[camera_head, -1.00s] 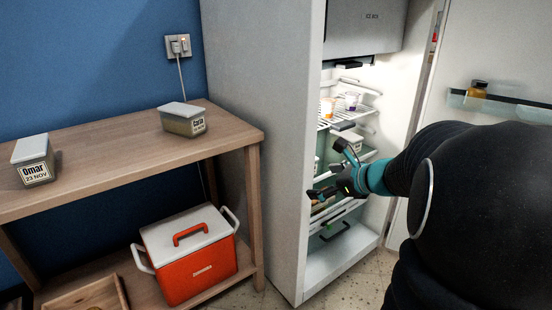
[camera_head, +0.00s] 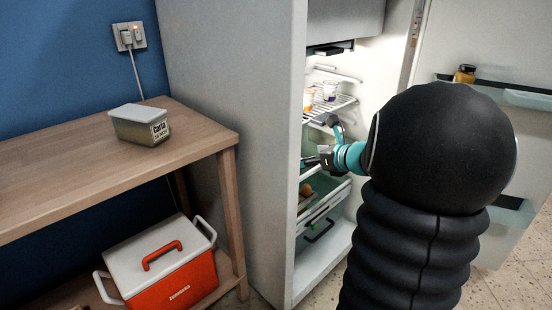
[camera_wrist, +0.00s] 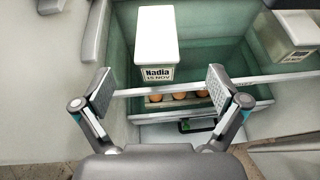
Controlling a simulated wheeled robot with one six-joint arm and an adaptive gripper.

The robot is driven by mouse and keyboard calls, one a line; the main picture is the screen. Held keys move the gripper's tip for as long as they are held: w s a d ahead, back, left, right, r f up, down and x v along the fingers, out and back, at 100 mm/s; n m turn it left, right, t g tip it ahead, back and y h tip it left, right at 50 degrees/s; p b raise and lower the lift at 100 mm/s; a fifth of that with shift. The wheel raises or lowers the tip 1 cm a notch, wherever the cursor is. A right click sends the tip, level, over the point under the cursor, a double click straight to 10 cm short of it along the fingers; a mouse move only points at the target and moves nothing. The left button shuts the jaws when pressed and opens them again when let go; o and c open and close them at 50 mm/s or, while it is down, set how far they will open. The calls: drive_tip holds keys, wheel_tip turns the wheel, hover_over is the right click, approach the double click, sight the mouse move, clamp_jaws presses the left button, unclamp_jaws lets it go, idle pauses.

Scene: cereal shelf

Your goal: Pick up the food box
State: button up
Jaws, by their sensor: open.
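A food box (camera_wrist: 157,45) with a white lid and a label reading "Nadia 15 NOV" is on a fridge shelf in the wrist view. My gripper (camera_wrist: 158,92) is open and empty in front of it, with one finger to each side of the box's line and the box beyond the fingertips. In the head view my gripper (camera_head: 328,148) reaches into the open fridge, and my arm hides part of the interior. A second white-lidded box (camera_wrist: 291,36) stands at the right in the wrist view.
A shelf-front bar (camera_wrist: 215,86) crosses below the Nadia box, above a drawer holding eggs (camera_wrist: 181,96). The fridge side wall (camera_head: 235,110) is left of my gripper. A box labelled Carla (camera_head: 140,125) stands on the wooden table (camera_head: 60,180), above a red cooler (camera_head: 165,275).

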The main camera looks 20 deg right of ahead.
drive_tip(key=x, duration=0.7)
drive_tip(key=shift+w+a+f+b, duration=0.2)
drive_tip(key=shift+w+b, duration=0.05)
drive_tip(key=shift+b, duration=0.15)
drive_tip(key=shift+a+b+x, duration=0.2)
drive_tip(key=shift+b+x, duration=0.15)
drive_tip(key=shift+x, duration=2.25)
drive_tip(key=shift+s+f, duration=0.1)
drive_tip(key=c, duration=1.5)
